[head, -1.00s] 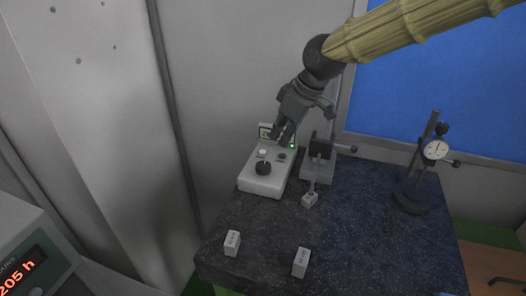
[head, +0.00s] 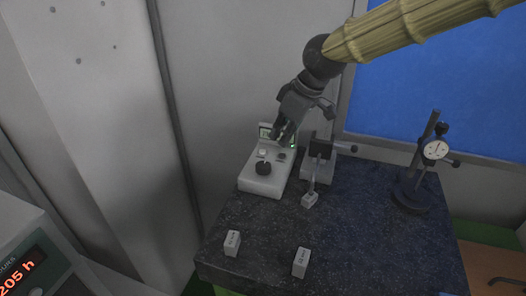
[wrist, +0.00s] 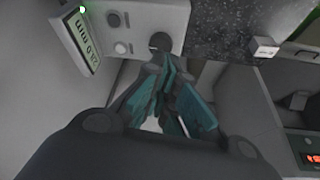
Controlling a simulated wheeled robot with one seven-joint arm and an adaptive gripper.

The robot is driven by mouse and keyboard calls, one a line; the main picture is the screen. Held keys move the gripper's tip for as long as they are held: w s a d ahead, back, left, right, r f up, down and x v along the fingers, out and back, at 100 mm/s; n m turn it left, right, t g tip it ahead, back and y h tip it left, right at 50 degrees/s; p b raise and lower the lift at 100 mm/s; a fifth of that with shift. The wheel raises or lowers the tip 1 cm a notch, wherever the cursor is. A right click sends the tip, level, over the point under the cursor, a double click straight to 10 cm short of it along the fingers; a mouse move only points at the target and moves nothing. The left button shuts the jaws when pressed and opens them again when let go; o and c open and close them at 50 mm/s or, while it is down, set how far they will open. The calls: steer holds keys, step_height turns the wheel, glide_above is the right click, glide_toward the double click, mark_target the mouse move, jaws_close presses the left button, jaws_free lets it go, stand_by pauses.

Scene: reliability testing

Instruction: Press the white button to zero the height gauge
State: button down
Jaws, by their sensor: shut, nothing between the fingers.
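The height gauge's pale control box (head: 252,184) stands at the back left of the dark table. It has a white button (head: 262,153), a grey button (head: 282,156) beside it and a black knob (head: 263,168) in front. In the wrist view, the white button (wrist: 122,47) lies between the tilted display (wrist: 77,46), which appears to read 21.0 mm, and the knob (wrist: 159,42). My gripper (head: 276,136) is shut and empty, above the back of the box near the display. Its fingertips (wrist: 166,63) show below the knob in the wrist view. I see no contact with the button.
A gauge stand (head: 320,160) is right beside the box, with a small block (head: 310,199) under its probe. A dial indicator stand (head: 412,190) is at the right. Two labelled blocks (head: 232,243) (head: 301,262) lie near the front edge. The middle of the table is clear.

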steer(key=w+a+r+m+t+y, duration=0.35)
steer(key=w+a+m+y, duration=0.2)
steer(key=a, duration=0.45)
steer(key=w+d+f+m+t+h, duration=0.3)
steer(key=w+d+m+h, duration=0.3)
steer(key=m, duration=0.6)
steer(key=shift+w+d+f+p, duration=0.15)
steer(key=shift+w+f+p, duration=0.25)
steer(key=shift+f, duration=0.35)
steer(key=shift+f+h, duration=0.1)
steer(key=shift+h, duration=0.15)
